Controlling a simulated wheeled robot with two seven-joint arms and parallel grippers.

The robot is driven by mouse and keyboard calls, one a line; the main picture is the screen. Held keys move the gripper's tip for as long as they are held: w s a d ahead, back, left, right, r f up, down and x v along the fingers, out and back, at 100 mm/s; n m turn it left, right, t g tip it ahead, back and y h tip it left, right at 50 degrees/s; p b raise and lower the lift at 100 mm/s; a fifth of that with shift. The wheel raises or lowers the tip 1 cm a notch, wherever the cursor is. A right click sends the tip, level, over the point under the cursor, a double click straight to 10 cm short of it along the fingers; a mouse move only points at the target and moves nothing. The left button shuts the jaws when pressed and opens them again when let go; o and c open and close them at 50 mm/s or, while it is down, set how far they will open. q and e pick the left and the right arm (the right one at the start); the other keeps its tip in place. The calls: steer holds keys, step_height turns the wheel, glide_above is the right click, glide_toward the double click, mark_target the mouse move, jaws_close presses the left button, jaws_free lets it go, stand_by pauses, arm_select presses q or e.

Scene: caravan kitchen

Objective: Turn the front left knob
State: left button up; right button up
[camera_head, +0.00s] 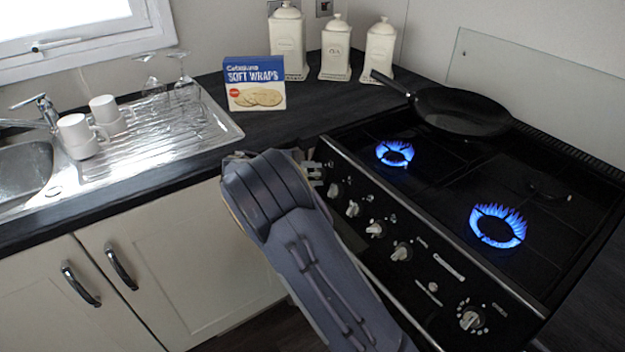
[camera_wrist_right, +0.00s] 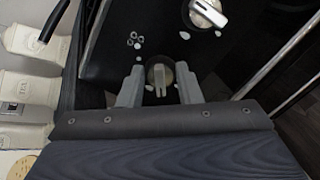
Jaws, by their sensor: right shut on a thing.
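My right gripper (camera_head: 312,168) is at the left end of the stove's control panel, its arm coming up from the bottom. In the wrist view, the two grey fingers of my right gripper (camera_wrist_right: 159,85) are on either side of a round knob (camera_wrist_right: 159,75) with a light grip bar, and are shut on it. This knob is hidden behind the gripper in the head view. The bar points roughly away from the panel's top in the wrist view. A neighbouring knob (camera_wrist_right: 207,12) shows beside it. My left gripper is not in view.
More knobs (camera_head: 401,251) run along the panel to the right. Two burners are lit with blue flames, the left one (camera_head: 395,153) and the right one (camera_head: 497,226). A black pan (camera_head: 462,111) stands at the back. A soft wraps box (camera_head: 255,84) stands on the counter.

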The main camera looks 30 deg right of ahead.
steer(key=m+b, duration=0.2)
steer(key=m, duration=0.1)
steer(key=m+b, duration=0.3)
steer(key=m, duration=0.1)
steer(key=m+b, duration=0.2)
steer(key=m, duration=0.2)
steer(key=shift+a+f+y+b, duration=0.1)
steer(key=shift+f+y+b, duration=0.2)
steer(key=shift+f, duration=0.05)
steer(key=m+b, duration=0.2)
steer(key=m, duration=0.1)
steer(key=shift+m+b, duration=0.3)
steer(key=shift+b, duration=0.1)
steer(key=m+b, duration=0.5)
steer(key=m, duration=0.1)
steer(key=shift+f, duration=0.1)
steer(key=shift+w+r+m+b, duration=0.1)
steer(key=shift+r+m+b, duration=0.1)
steer(key=shift+m+b, duration=1.65)
steer(key=shift+m+t, duration=0.3)
steer(key=shift+m, duration=0.05)
